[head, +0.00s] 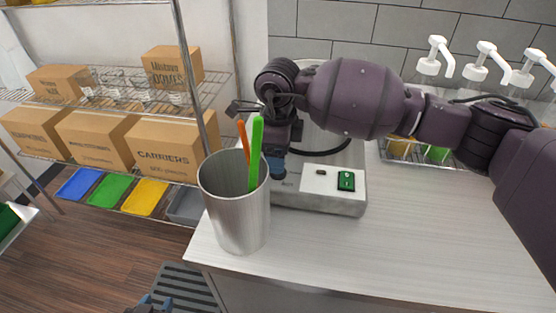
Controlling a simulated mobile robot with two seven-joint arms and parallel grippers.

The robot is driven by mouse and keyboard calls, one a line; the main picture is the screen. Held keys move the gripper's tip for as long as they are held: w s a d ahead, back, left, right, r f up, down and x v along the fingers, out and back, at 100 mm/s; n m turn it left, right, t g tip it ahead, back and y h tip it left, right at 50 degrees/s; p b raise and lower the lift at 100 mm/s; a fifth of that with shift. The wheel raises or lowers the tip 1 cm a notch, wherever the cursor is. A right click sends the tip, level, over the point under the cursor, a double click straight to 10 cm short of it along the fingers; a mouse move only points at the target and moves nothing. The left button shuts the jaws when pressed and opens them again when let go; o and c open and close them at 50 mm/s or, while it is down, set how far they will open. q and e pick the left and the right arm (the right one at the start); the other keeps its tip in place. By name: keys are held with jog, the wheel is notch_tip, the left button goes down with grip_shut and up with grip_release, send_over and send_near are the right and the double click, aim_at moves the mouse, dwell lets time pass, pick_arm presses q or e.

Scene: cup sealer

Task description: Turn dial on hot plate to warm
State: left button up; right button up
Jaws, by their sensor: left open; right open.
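The hot plate (318,204) is a grey box with a white front panel on the counter. A green rocker switch (346,181) and a small dark mark show on the panel. I cannot make out the dial; the panel's left part is behind my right gripper and a metal cup. My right gripper (278,166) comes in from the right, points down and is open at the panel's left end, just behind the cup. Whether it touches anything is hidden. My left gripper (150,304) is open and empty at the bottom edge, mostly cut off, in front of the counter.
The metal cup (236,215) holding green and orange sticks stands at the counter's front left corner, close before my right gripper. White pump dispensers (434,57) stand at the back right. The counter (420,225) right of the hot plate is clear. A wire shelf with boxes (168,142) stands left.

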jog(key=shift+f, duration=1.55)
jog(key=c, duration=0.9)
